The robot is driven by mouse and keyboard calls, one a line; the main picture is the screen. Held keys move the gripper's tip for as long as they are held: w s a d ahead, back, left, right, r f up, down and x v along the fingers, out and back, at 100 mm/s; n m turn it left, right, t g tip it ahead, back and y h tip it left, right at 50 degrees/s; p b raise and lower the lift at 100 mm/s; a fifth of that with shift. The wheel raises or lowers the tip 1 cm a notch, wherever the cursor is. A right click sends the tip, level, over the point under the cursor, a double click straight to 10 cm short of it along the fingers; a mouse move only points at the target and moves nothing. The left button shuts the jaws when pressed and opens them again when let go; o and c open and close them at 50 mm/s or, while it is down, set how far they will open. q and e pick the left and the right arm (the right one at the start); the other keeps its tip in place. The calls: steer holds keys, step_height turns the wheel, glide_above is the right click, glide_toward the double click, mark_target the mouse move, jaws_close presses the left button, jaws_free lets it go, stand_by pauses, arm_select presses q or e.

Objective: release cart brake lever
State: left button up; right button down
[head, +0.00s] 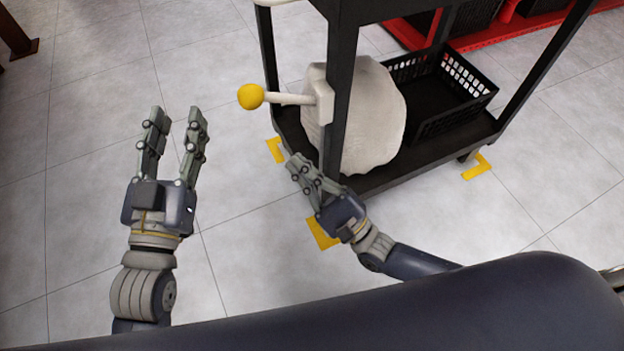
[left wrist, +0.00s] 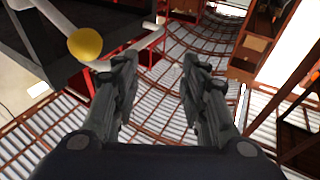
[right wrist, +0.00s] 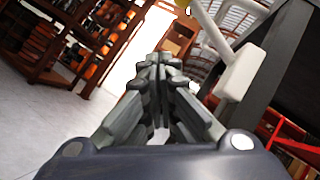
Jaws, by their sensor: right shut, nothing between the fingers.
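The brake lever is a light rod with a yellow ball knob (head: 250,96), sticking out to the left from a pale mount (head: 324,101) on a dark post of the cart (head: 342,70). The knob also shows at the upper left of the left wrist view (left wrist: 85,44). My left gripper (head: 178,117) is open and empty, to the left of the knob and apart from it. My right gripper (head: 299,166) is shut and empty, below the lever and in front of the cart's post. In the right wrist view the mount (right wrist: 240,72) is at the upper right.
The cart's lower shelf (head: 440,158) bears a pale rounded sack (head: 375,115) and a black basket (head: 470,80). Yellow floor marks (head: 322,233) lie at the cart's corners. A red rack (head: 405,35) stands behind.

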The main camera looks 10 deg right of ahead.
arm_select(q)
steer(key=shift+f, duration=0.15)
arm_select(e)
steer(key=shift+a+v, duration=0.2)
steer(key=shift+v, duration=1.55)
steer(key=shift+f, duration=0.1)
